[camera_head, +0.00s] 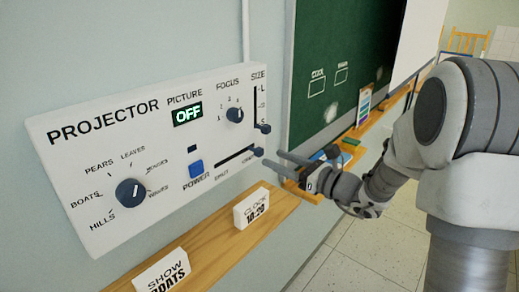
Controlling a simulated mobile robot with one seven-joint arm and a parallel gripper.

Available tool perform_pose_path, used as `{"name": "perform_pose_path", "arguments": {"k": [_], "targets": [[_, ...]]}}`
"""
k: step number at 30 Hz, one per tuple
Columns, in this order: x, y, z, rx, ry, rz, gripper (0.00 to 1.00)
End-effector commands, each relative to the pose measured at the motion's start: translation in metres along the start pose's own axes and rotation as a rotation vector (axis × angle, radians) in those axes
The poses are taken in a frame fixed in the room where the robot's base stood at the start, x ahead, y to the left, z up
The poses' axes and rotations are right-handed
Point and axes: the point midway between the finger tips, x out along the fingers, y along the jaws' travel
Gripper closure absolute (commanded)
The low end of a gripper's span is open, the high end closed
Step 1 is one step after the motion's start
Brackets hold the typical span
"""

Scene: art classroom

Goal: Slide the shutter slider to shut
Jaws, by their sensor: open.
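The white projector panel (105,150) is on the wall at the left. Its lower right part has a slanting dark slot with small labels under it, too small to read surely. The dark slider knob (258,152) sits at the right end of this slot. My gripper (272,159) reaches in from the right, with its two grey fingers apart and empty. The fingertips are just right of the knob and slightly below it. I cannot tell whether they touch it.
Above the knob is the size slider (263,128). A blue power button (196,168), a focus knob (235,114) and a picture dial (131,192) share the panel. Below runs a wooden ledge (215,243) with a clock card (252,208) and a show card (163,274).

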Motion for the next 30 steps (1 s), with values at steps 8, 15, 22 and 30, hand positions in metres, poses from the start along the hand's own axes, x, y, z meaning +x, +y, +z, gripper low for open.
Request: {"name": "perform_pose_path", "arguments": {"k": [8, 15, 22, 30], "targets": [[0.051, 0.001, 0.001, 0.000, 0.000, 0.002, 0.43], [0.066, 0.000, 0.000, 0.000, 0.000, 0.000, 0.43], [0.066, 0.000, 0.000, 0.000, 0.000, 0.000, 0.43], [0.066, 0.000, 0.000, -0.001, 0.000, 0.000, 0.88]]}}
